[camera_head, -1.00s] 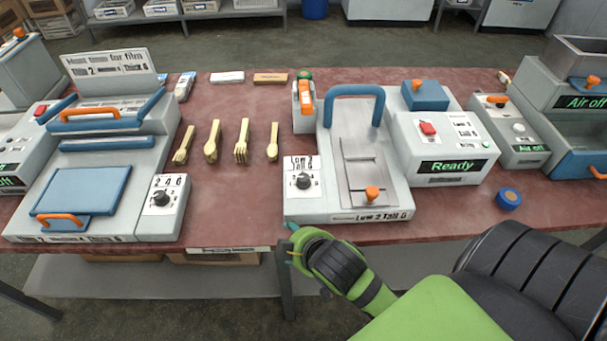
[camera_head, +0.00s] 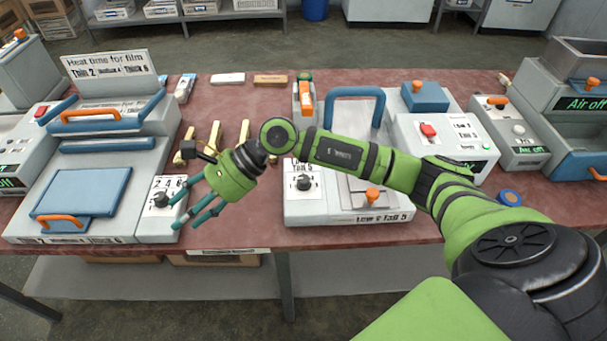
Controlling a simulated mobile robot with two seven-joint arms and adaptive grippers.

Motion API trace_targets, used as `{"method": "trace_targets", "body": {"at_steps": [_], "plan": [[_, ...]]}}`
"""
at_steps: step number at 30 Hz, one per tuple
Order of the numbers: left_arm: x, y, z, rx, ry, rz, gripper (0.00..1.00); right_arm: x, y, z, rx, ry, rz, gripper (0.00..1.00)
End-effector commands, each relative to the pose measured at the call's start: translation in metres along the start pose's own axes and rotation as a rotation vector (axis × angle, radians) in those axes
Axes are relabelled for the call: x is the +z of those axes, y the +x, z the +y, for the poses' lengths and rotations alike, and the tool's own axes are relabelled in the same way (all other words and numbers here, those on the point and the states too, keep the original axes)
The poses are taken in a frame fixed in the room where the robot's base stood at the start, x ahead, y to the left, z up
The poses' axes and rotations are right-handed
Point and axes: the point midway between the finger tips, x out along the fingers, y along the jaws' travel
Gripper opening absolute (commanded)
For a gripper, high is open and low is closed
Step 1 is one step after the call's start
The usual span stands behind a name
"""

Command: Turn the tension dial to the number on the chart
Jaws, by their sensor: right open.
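My right gripper (camera_head: 179,211) is open and empty, its teal fingers pointing left at the dial box (camera_head: 157,226) on the left machine. That box has a dark dial knob (camera_head: 161,199) under the numbers 2 4 6; the fingertips are close to it, and I cannot tell whether they touch. A chart (camera_head: 110,65) on top of that machine reads "Heat time for film" with thin 2, medium 4, thick 6. A second dark dial knob (camera_head: 303,182) sits on the middle press, whose front label (camera_head: 377,218) is hard to read. My left gripper is not in view.
My right arm crosses over the middle press (camera_head: 300,216), hiding part of it. Wooden utensils (camera_head: 214,134) lie between the machines, partly behind my gripper. A blue round item (camera_head: 509,197) lies to the right. The red table's (camera_head: 235,232) front strip between the machines is clear.

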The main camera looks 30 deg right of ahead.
Motion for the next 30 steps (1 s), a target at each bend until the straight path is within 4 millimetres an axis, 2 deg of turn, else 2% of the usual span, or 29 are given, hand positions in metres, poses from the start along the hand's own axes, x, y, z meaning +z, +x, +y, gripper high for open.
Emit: {"method": "trace_targets", "body": {"at_steps": [1, 3, 5, 6, 9, 12, 16, 30], "plan": [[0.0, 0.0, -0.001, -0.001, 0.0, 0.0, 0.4, -0.035, -0.022, -0.002, 0.075, -0.108, 0.163, 0.54], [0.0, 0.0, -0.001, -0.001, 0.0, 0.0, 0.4, -0.078, -0.057, 0.0, 0.196, -0.22, 0.366, 0.54], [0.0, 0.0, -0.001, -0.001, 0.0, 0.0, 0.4, -0.109, -0.093, 0.001, 0.295, -0.279, 0.518, 0.54], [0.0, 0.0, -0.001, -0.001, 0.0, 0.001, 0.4, -0.125, -0.117, 0.001, 0.355, -0.304, 0.607, 0.54], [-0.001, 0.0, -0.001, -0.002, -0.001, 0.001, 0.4, -0.15, -0.17, 0.002, 0.478, -0.329, 0.769, 0.54], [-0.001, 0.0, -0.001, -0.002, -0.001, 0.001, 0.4, -0.161, -0.202, 0.004, 0.554, -0.328, 0.857, 0.54], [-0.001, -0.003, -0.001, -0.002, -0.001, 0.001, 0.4, -0.169, -0.212, 0.008, 0.59, -0.324, 0.89, 0.54], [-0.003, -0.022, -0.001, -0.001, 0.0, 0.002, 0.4, -0.217, -0.181, 0.028, 0.586, -0.323, 0.886, 0.54]]}}
